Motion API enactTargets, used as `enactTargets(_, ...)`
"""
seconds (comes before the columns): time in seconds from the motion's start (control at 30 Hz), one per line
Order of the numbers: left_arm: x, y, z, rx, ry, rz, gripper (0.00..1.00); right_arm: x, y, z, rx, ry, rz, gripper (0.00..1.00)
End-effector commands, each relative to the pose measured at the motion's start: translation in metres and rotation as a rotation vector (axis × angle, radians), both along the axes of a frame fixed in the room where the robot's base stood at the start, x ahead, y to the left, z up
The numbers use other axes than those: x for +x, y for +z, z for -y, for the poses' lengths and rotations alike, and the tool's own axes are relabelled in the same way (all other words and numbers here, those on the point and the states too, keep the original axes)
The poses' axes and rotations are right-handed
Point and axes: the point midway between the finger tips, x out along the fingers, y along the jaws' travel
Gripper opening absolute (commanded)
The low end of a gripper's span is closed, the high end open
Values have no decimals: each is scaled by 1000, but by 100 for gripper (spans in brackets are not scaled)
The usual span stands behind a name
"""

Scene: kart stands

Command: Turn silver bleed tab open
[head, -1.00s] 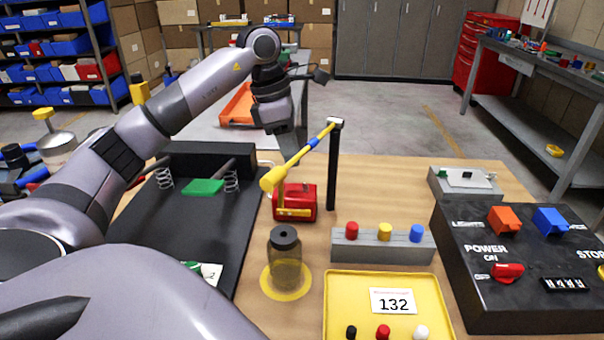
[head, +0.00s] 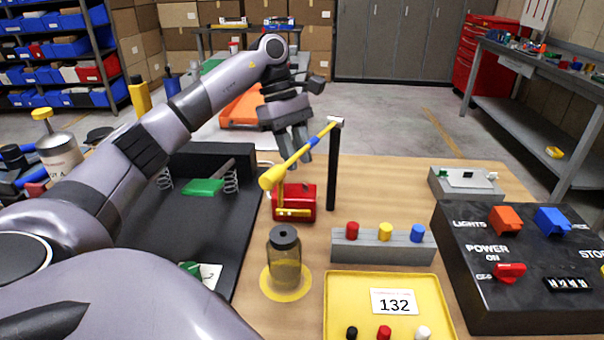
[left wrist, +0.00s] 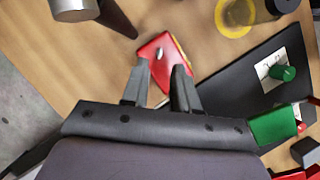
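A red box (head: 308,203) stands on the wooden bench in the head view, partly behind a yellow lever. It also shows in the left wrist view (left wrist: 172,75), just beyond my fingertips. A small silver piece (left wrist: 158,54), probably the bleed tab, sits on its face there. I cannot make out the tab in the head view. My left gripper (head: 297,155) points down above and behind the red box. In the left wrist view, its fingers (left wrist: 160,72) are apart, with the box showing between and beyond them and nothing held. My right gripper is in neither view.
A yellow hammer-like lever (head: 302,158) leans near a black post (head: 333,170), close to the left gripper. A jar (head: 285,262), a grey button block (head: 385,250) and a yellow tray (head: 440,310) stand nearer. A black spring-mounted pedal plate (head: 200,235) lies left.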

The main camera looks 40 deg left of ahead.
Motion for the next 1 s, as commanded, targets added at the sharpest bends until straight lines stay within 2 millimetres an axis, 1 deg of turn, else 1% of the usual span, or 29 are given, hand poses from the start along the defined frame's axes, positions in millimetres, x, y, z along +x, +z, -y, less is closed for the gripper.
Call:
enactTargets(0.03, -1, -9, 3, 1, 0, -3, 29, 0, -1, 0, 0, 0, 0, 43)
enactTargets(0.1, -1, -19, 7, 1, 0, -2, 29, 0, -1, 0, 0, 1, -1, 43)
enactTargets(0.2, -1, -30, 12, 1, 1, -1, 29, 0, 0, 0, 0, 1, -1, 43)
enactTargets(0.3, -1, -37, 15, 1, 1, 0, 29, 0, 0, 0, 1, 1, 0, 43)
enactTargets(0.4, -1, -41, 17, 1, 2, 0, 29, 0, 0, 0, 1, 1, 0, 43)
enactTargets(0.63, -1, -41, 17, 1, 3, 1, 29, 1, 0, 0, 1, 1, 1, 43)
enactTargets(0.67, -1, -41, 17, 1, 3, 1, 19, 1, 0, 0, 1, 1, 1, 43)
enactTargets(0.7, -1, -41, 17, 1, 3, 1, 6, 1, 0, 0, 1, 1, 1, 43)
enactTargets(0.73, -1, -41, 17, 1, 3, 1, 0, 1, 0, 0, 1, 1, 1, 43)
enactTargets(1.0, -1, -41, 17, 1, 9, 1, 0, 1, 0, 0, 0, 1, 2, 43)
